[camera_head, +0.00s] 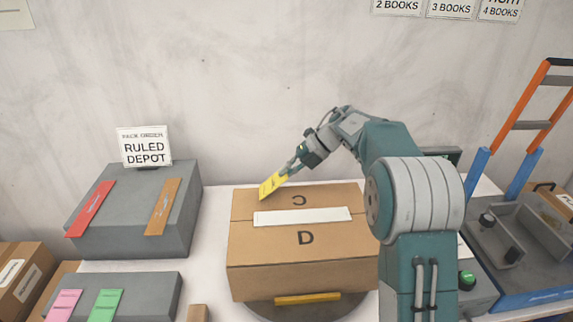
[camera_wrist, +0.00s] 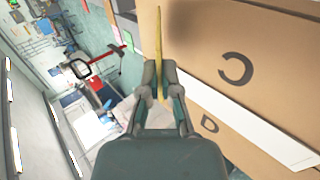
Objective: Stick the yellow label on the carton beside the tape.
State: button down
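The yellow label (camera_head: 272,186) is held in my gripper (camera_head: 292,167), above the back left corner of the carton's top. In the wrist view the label (camera_wrist: 158,45) shows edge-on between the fingers of my gripper (camera_wrist: 159,80), which are shut on it. The brown carton (camera_head: 302,249) has a white strip of tape (camera_head: 302,217) across its top. The letters C and D stand on either side of the tape. The carton (camera_wrist: 205,50) and tape (camera_wrist: 235,115) also show in the wrist view. I cannot tell whether the label touches the carton.
A grey block (camera_head: 140,205) with a red and an orange label stands left, before a "RULED DEPOT" sign (camera_head: 144,147). A lower grey block (camera_head: 140,296) holds pink and green labels. A yellow bar (camera_head: 307,299) lies before the carton. A blue cart (camera_head: 530,240) stands right.

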jog(key=shift+d+f, duration=0.15)
jog(key=shift+f, duration=0.35)
jog(key=c, duration=0.7)
grip_release()
jog(key=o, duration=0.5)
jog(key=shift+c, duration=0.2)
jog(key=shift+r, duration=0.1)
jog(key=v, duration=0.7)
jog(key=shift+d+r, duration=0.15)
jog(key=shift+r, duration=0.05)
dwell(0.6)
